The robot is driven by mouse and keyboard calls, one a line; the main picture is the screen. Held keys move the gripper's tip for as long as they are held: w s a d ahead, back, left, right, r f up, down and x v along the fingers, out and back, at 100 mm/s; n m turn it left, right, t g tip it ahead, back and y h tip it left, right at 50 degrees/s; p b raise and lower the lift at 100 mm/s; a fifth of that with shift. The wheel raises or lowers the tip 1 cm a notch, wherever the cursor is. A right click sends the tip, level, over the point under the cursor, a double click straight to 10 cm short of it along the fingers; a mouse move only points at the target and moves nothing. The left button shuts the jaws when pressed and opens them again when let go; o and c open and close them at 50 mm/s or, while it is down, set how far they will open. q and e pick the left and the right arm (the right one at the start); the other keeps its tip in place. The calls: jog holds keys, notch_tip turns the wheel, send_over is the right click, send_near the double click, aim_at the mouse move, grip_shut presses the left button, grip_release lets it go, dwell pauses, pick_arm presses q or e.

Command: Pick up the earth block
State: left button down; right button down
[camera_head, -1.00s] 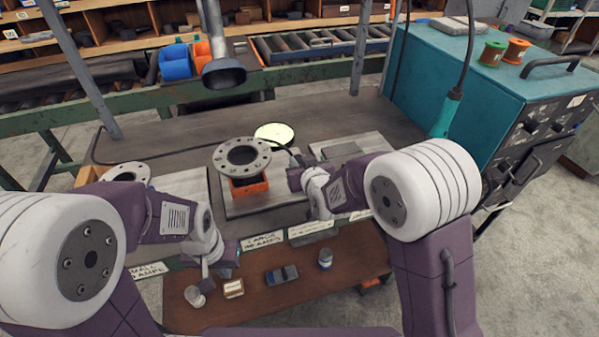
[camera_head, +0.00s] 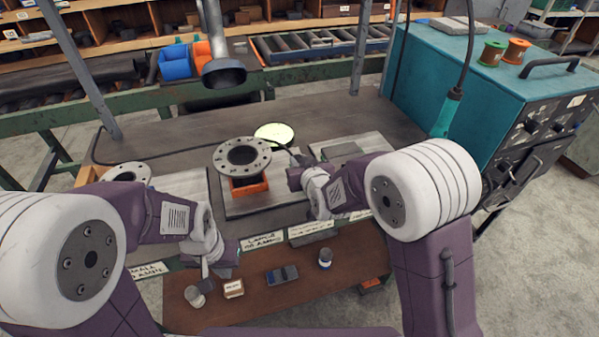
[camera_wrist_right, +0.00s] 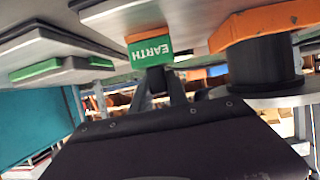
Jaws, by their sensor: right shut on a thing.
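The earth block (camera_wrist_right: 152,50) shows in the right wrist view as a small green face with white EARTH lettering, upside down, with an orange edge. My right gripper (camera_wrist_right: 162,84) is shut on it, its dark fingers reaching up to the green face. In the head view my right gripper (camera_head: 298,160) is just right of the flanged pipe, and the block is hidden or too small to make out. My left gripper (camera_head: 206,268) hangs at the bench's front edge, left of centre; its fingers are too unclear to judge.
The grey flanged pipe (camera_head: 242,158) stands on an orange support (camera_head: 247,187) close to my right gripper. A round pale disc (camera_head: 274,133) lies behind it. A teal welding machine (camera_head: 480,80) stands right. Small items, including a dark block (camera_head: 283,274), lie on the lower shelf (camera_head: 330,288).

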aim_at(299, 159)
jog(key=shift+r, duration=0.1)
notch_tip(299, 159, up, 4)
jog(key=shift+w+f+p, duration=0.1)
jog(key=shift+p, duration=0.4)
jog(key=w+d+r+p, duration=0.2)
jog(key=d+r, duration=0.5)
jog(key=d, duration=0.4)
jog(key=shift+w+d+r+p, duration=0.15)
jog(key=shift+w+p, duration=0.15)
jog(key=shift+w, duration=0.2)
